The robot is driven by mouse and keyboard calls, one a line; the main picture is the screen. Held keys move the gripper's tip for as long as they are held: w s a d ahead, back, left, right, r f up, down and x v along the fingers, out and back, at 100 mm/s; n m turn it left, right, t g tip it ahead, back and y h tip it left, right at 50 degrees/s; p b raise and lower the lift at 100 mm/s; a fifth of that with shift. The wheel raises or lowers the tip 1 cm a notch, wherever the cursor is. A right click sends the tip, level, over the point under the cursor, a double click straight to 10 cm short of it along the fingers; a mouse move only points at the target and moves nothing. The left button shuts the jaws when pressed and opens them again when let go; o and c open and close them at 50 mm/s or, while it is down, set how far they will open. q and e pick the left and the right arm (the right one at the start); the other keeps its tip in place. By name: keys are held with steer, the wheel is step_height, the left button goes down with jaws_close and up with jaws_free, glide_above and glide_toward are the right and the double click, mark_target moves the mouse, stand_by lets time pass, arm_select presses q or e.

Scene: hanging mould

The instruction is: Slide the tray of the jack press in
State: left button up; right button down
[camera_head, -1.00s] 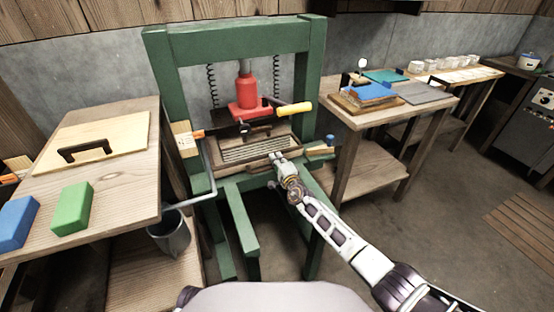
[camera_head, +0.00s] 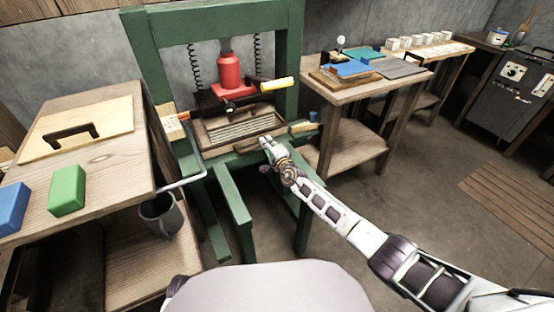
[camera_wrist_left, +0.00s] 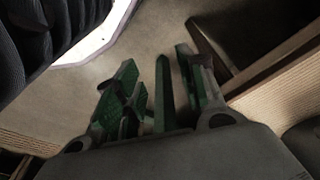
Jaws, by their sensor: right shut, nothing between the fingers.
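The green jack press (camera_head: 213,16) stands in the middle of the head view, with a red jack (camera_head: 229,72) in its frame. Its tray (camera_head: 212,149), a wooden frame around a slatted bed, lies below the jack, and its front part shows in front of the uprights. My right gripper (camera_head: 264,142) is shut and empty at the right part of the tray's front edge. I cannot tell whether it touches. My left gripper (camera_wrist_left: 158,82) shows only in the left wrist view, with its fingers apart and nothing held, above green beams.
Another table (camera_head: 318,92) stands at right.

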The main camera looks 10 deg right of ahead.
arm_select(q)
steer(key=s+a+f+p, duration=0.1)
steer(key=a+f+p, duration=0.2)
steer(key=f, duration=0.9)
steer(key=shift+s+a+f+y+p, duration=0.15)
steer(key=shift+s+f+y+p, duration=0.2)
steer(key=shift+p, duration=0.25)
arm_select(e)
steer(key=v, duration=0.9)
steer(key=shift+s+d, duration=0.2)
steer(key=shift+s, duration=0.15)
arm_select(q)
steer(key=shift+r, duration=0.1)
